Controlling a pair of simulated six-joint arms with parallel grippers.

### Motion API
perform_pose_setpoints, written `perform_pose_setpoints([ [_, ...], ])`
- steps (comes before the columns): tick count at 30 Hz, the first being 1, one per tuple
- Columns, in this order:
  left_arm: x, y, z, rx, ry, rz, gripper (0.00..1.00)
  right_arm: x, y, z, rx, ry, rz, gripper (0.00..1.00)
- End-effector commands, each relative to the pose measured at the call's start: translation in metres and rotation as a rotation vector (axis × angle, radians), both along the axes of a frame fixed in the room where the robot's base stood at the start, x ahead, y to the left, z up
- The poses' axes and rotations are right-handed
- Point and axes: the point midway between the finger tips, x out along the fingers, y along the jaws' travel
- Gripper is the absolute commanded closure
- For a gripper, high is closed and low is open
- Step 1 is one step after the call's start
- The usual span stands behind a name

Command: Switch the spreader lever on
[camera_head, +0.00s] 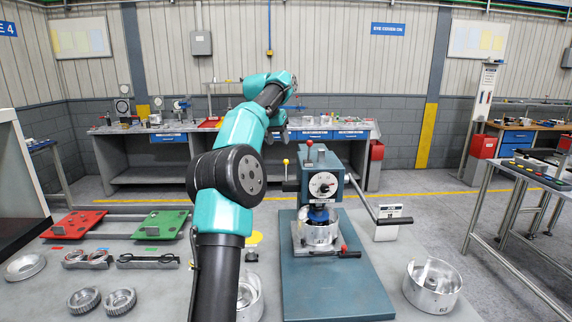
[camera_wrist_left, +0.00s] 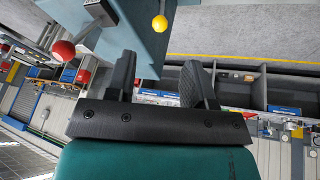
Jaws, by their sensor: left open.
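The blue-grey spreader press (camera_head: 322,182) stands on its base plate right of centre in the head view, with a dial on its front. A lever with a yellow knob (camera_head: 286,162) rises at its left side, and a red-knobbed lever (camera_head: 309,144) stands on top. I cannot tell which one is the spreader lever. In the left wrist view, the yellow knob (camera_wrist_left: 159,23) is beyond the fingertips and a red knob (camera_wrist_left: 63,50) is to the left. My left gripper (camera_wrist_left: 160,75) is open and empty, apart from both knobs. My right gripper is out of view.
A metal drum (camera_head: 320,232) sits under the press head. Another drum (camera_head: 432,285) stands at the right. A red pallet (camera_head: 72,224) and a green pallet (camera_head: 160,224) lie at the left.

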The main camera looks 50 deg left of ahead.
Motion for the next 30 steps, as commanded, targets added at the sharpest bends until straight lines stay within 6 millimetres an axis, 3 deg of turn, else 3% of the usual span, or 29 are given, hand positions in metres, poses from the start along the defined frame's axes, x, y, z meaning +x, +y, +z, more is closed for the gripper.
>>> perform_pose_setpoints([
  [12,0.029,0.003,-0.068,-0.002,0.005,-0.001,0.51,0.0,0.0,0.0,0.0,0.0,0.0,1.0],
  [18,0.04,0.004,-0.092,-0.001,0.002,0.0,0.51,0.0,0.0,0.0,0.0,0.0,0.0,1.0],
  [30,0.045,0.004,-0.101,0.0,0.001,0.0,0.51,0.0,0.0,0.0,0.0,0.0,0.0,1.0],
])
